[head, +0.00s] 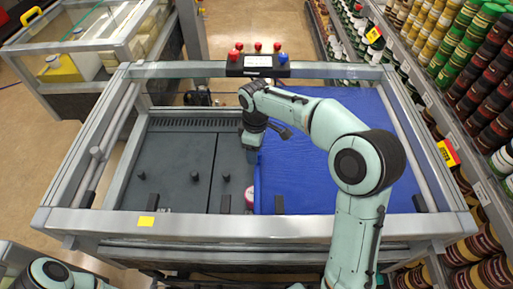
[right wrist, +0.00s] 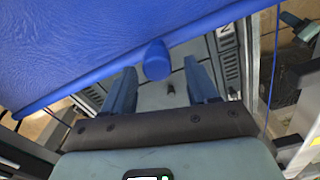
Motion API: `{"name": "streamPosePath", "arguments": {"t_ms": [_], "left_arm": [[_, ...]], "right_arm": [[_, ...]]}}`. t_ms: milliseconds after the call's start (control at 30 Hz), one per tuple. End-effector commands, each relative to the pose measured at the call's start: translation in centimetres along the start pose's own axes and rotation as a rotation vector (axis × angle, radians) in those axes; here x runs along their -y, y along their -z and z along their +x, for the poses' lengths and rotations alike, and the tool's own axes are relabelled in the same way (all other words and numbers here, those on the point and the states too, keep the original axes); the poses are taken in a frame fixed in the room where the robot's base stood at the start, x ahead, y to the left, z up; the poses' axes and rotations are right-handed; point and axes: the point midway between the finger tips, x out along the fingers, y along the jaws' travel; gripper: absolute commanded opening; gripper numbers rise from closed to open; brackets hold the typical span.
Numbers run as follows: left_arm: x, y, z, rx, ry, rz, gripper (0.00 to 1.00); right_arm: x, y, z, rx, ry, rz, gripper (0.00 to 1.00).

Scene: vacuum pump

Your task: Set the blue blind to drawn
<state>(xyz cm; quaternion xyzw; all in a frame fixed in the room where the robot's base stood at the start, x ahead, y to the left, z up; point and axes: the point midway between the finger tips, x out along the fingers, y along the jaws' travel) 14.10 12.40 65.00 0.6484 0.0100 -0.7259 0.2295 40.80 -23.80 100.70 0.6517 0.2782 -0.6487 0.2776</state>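The blue blind (head: 290,180) covers the right part of the glass-framed cabinet in the head view. Its left edge lies near the middle, beside the uncovered dark grey panels. In the right wrist view the blind (right wrist: 80,55) fills the upper left, and a blue knob (right wrist: 156,60) sits at its edge. My right gripper (head: 251,153) is down at that edge in the head view. In the right wrist view my right gripper (right wrist: 161,75) is open, with the knob near its fingertips and a gap on both sides. My left gripper is out of view.
Dark grey panels (head: 172,165) with small black knobs lie left of the blind. A control box (head: 257,64) with red and blue buttons stands on the back rail. Shelves of cans (head: 460,50) run along the right. A glass case (head: 85,45) stands back left.

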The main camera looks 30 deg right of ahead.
Motion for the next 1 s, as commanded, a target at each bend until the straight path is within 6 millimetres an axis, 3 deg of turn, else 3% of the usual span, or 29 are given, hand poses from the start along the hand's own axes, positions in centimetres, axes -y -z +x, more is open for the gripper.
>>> {"name": "streamPosePath", "arguments": {"t_ms": [267, 700, 1000], "left_arm": [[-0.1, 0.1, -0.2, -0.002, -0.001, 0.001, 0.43], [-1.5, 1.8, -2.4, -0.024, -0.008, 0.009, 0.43], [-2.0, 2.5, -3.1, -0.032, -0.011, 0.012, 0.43]], "right_arm": [[-0.1, -0.1, -1.1, 0.001, -0.002, 0.002, 0.58], [-0.1, 0.2, -10.5, -0.003, -0.004, 0.001, 0.58], [0.0, 0.1, -13.3, 0.000, -0.001, -0.001, 0.58]]}}
